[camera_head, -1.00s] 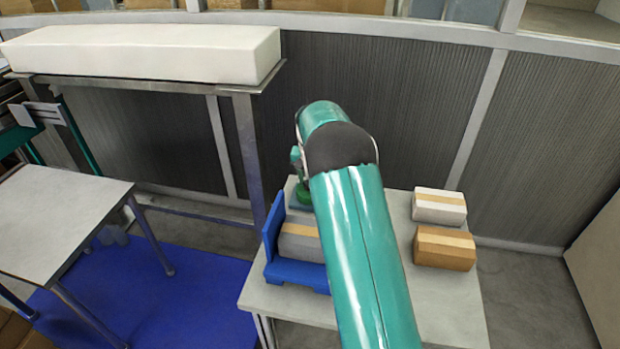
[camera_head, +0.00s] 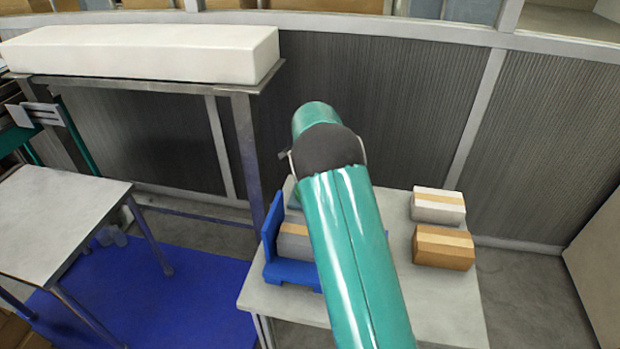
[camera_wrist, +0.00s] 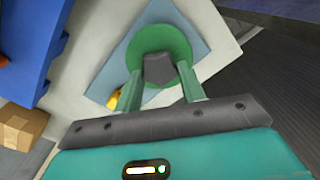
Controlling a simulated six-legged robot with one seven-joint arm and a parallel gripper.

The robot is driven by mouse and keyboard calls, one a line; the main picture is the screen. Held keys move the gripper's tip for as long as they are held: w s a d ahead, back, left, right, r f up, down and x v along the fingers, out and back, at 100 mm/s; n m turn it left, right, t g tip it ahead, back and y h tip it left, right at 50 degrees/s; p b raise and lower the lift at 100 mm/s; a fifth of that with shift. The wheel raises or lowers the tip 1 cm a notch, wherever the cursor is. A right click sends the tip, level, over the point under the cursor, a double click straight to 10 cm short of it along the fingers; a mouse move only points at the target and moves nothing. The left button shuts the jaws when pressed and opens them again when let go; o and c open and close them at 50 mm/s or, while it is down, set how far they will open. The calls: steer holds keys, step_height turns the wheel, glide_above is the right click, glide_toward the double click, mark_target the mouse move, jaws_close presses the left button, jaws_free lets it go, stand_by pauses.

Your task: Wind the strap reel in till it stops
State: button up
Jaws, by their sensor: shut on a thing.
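The strap reel (camera_wrist: 160,45) shows in the wrist view as a green disc with a dark grey hub (camera_wrist: 158,68), on a blue-grey square plate (camera_wrist: 193,32). My gripper (camera_wrist: 158,75) has its two green fingers on either side of the hub and is shut on it. A small yellow part (camera_wrist: 113,98) shows beside the left finger; I cannot tell whether it belongs to the reel. In the head view my arm hides my gripper and nearly all of the reel. No strap can be made out.
The reel's light table (camera_head: 440,300) also bears a blue holder (camera_head: 292,274) with a grey box (camera_head: 294,241), a white box (camera_head: 438,205) and a brown box (camera_head: 444,247). A second table (camera_head: 50,215) stands at left. A ribbed wall (camera_head: 380,90) is behind.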

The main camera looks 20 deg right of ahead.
steer(key=shift+r, duration=0.1)
stand_by(0.3)
steer(key=o, duration=1)
step_height(320, 180, up, 14)
steer(key=shift+f, duration=0.1)
